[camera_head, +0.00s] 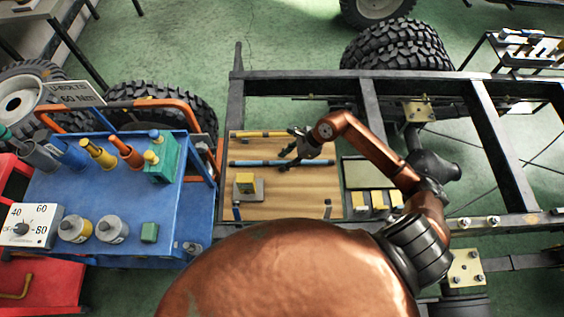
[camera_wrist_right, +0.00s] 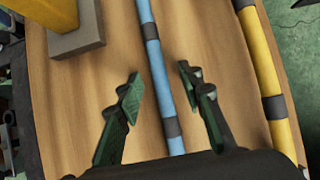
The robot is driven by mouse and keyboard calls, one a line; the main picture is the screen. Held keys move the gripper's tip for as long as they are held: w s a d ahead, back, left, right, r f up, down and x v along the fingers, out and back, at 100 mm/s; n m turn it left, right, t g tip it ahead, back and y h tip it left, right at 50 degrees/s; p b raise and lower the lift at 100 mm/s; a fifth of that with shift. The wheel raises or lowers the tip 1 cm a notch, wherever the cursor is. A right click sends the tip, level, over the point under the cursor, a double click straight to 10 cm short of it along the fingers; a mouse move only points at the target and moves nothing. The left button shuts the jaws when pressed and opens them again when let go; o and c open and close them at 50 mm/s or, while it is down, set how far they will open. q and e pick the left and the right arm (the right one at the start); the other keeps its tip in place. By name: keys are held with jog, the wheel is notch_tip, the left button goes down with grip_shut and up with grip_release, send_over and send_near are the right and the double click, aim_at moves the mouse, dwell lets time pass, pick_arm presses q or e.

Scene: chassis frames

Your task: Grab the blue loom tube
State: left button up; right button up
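The blue loom tube (camera_head: 258,163) lies on a wooden board (camera_head: 290,205) inside the dark chassis frame in the head view. It is a thin blue tube with dark bands. My right gripper (camera_head: 290,150) is over the tube, toward its right part. In the right wrist view the blue tube (camera_wrist_right: 158,70) runs between the two open fingers (camera_wrist_right: 158,88), with a visible gap on both sides. The fingers do not touch it there. Their exact height above the board is hard to tell. My left gripper is not in view.
A yellow tube (camera_head: 262,134) lies behind the blue one, and also shows in the wrist view (camera_wrist_right: 258,55). A yellow block on a grey base (camera_head: 246,185) stands in front. A blue tool cart (camera_head: 100,200) is at left. Frame rails surround the board.

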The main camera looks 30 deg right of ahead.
jog(key=shift+c, duration=0.7)
grip_shut()
